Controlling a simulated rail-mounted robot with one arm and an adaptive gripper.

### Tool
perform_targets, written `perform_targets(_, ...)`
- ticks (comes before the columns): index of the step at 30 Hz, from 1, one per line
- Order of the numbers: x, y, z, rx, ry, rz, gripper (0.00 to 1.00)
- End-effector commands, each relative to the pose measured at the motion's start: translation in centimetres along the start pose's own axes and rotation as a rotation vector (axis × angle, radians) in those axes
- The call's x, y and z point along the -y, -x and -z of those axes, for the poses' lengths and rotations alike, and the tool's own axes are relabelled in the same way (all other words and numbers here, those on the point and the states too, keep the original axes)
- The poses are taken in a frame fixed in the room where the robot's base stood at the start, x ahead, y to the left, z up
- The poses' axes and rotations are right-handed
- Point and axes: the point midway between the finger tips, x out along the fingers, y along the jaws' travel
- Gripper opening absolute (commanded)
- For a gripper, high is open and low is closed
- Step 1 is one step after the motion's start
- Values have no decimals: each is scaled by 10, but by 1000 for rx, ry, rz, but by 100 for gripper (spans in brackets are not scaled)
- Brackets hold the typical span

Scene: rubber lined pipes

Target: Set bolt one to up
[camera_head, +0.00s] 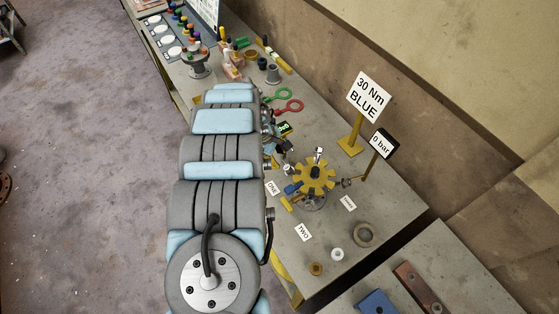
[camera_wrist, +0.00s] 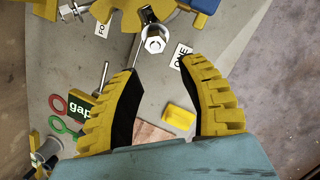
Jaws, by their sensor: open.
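Bolt one, a silver hex bolt (camera_wrist: 154,42), shows in the wrist view beside the "ONE" label (camera_wrist: 180,56), at the edge of the yellow toothed flange (camera_wrist: 128,12). The flange also shows in the head view (camera_head: 316,176), with the "ONE" label (camera_head: 272,188) at its left. My gripper (camera_wrist: 161,67) is open, its two yellow fingers with black pads spread apart. The bolt appears just beyond the fingertips, near the middle of the gap. Nothing is held between the fingers. In the head view my arm hides most of the gripper.
A "30 Nm BLUE" sign (camera_head: 368,96) and a "0 bar" gauge (camera_head: 383,143) stand behind the flange. A yellow block (camera_wrist: 178,117) shows between the fingers. A "gap" display (camera_wrist: 80,108) and red ring (camera_wrist: 58,103) lie left. A grey ring (camera_head: 364,235) lies near the bench end.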

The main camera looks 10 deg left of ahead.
Motion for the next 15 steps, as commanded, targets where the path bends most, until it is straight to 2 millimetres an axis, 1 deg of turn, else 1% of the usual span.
perform_targets(5, 0, 6, -1, 1, 0, 1, 41)
perform_targets(14, 0, 7, 0, 1, 0, 1, 42)
perform_targets(15, 0, 7, 0, 0, 0, 1, 30)
